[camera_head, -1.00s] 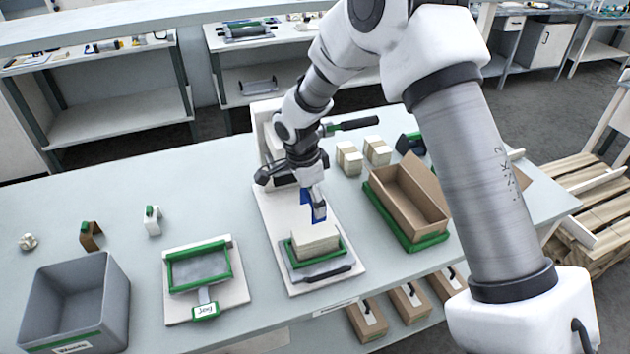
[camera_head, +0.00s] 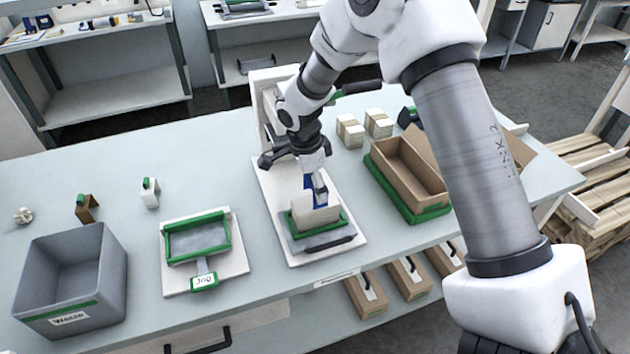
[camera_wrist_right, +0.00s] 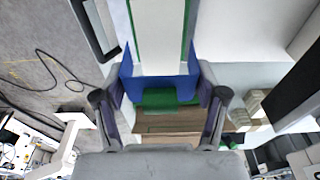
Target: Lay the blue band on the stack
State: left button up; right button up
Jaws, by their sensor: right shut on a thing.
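The blue band (camera_head: 309,184) is held upright between the fingers of my right gripper (camera_head: 319,192), which is shut on it. In the right wrist view the blue band (camera_wrist_right: 160,88) spans between the two fingers of my right gripper (camera_wrist_right: 160,108). The stack (camera_head: 316,213), a pale block of sheets, sits in a green-edged tray (camera_head: 327,245) on a white base. The band is just above the stack's back part; whether they touch I cannot tell. My left gripper is in neither view.
The white press-like stand (camera_head: 270,100) rises behind the gripper. An open cardboard box (camera_head: 405,175) stands close on the right, with two pale stacks (camera_head: 350,132) behind it. A green-framed tray (camera_head: 197,238) and a grey waste bin (camera_head: 72,280) stand left. The table's back left is clear.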

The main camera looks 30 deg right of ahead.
jog(key=shift+f+b, duration=2.05)
jog(key=shift+f, duration=1.1)
jog(key=shift+f, duration=0.15)
jog(key=o, duration=0.8)
jog(key=r, duration=0.4)
jog(key=a+r, duration=0.1)
jog(key=r, duration=0.7)
jog(key=shift+w+a, duration=0.2)
jog(key=shift+a, duration=0.2)
jog(key=shift+f, duration=0.1)
